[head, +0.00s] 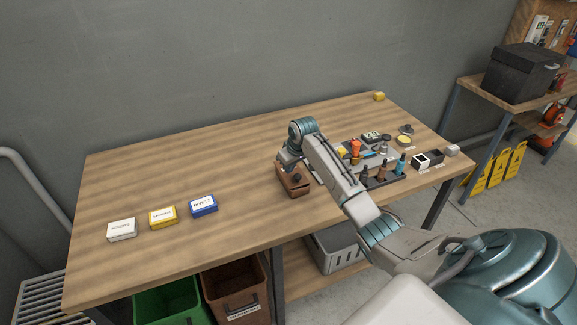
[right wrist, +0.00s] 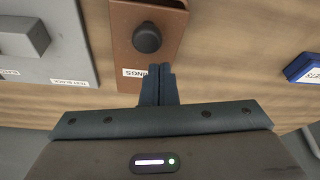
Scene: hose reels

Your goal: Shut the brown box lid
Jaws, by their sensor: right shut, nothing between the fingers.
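The brown box (head: 294,186) stands on the wooden table, just left of the grey tool tray. In the right wrist view its brown lid (right wrist: 124,40) carries a round black knob (right wrist: 147,38); the lid looks flat over the box, with no open inside showing. A white label, partly hidden, is at the near edge. My right gripper (head: 284,163) is above and behind the box in the head view, its tips partly hidden by the arm. In the right wrist view the gripper (right wrist: 158,72) is shut and empty, its tips near the label. My left gripper is not in view.
A grey tray (right wrist: 40,65) lies close beside the box. Bottles and small parts stand right of it in the head view. White (head: 122,229), yellow (head: 163,215) and blue (head: 203,205) boxes lie to the left. The table between them and the brown box is clear.

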